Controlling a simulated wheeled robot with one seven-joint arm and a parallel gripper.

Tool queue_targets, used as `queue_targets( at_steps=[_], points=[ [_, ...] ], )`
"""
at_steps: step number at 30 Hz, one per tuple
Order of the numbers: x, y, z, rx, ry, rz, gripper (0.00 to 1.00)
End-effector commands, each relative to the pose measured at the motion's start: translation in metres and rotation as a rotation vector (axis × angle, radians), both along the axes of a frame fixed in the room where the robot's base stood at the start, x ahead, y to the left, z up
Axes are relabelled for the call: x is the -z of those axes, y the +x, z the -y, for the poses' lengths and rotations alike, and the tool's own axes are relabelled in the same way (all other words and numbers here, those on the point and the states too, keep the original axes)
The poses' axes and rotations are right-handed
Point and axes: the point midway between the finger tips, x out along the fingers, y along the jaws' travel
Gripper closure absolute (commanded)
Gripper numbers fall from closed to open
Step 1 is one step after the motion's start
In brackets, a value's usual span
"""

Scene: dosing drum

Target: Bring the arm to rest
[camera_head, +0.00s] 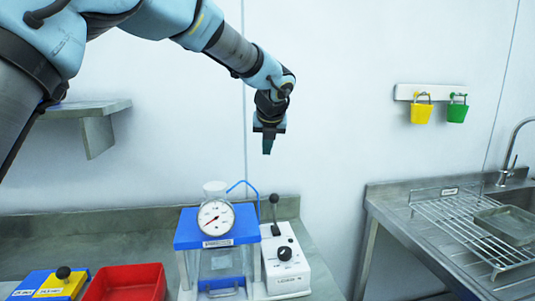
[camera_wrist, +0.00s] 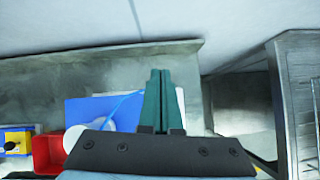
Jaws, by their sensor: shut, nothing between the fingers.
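My gripper (camera_head: 267,146) hangs pointing down in the head view, in the air above the back of the bench and apart from everything. Its green fingers are together and empty; they also show in the wrist view (camera_wrist: 156,88). My arm reaches in from the upper left. Below the gripper stands the dosing device with a blue top (camera_head: 190,232), a round dial gauge (camera_head: 216,218) and a clear chamber. In the wrist view the blue top (camera_wrist: 90,110) lies left of the fingers, partly hidden by the gripper body.
A white control box (camera_head: 285,262) with a black lever and knob stands beside the device. A red tray (camera_head: 125,283) and a blue-yellow box (camera_head: 52,285) are at front left. A wall shelf (camera_head: 92,110) is at left. A sink with a wire rack (camera_head: 470,228) is at right.

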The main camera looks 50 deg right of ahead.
Motion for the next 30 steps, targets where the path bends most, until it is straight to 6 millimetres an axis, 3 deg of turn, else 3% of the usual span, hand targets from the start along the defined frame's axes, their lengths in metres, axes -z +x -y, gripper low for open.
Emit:
queue_targets(
  at_steps=[13, 17, 20, 23, 27, 30],
  points=[
    [0.0, 0.001, -0.001, -0.004, -0.001, -0.001, 1.0],
    [0.005, 0.02, -0.02, -0.096, -0.018, -0.043, 1.0],
    [0.015, 0.053, -0.058, -0.285, -0.06, -0.125, 1.0],
    [0.029, 0.093, -0.117, -0.564, -0.127, -0.235, 1.0],
    [0.05, 0.134, -0.208, -1.003, -0.249, -0.385, 1.0],
    [0.063, 0.153, -0.278, -1.337, -0.353, -0.478, 1.0]
  ],
)
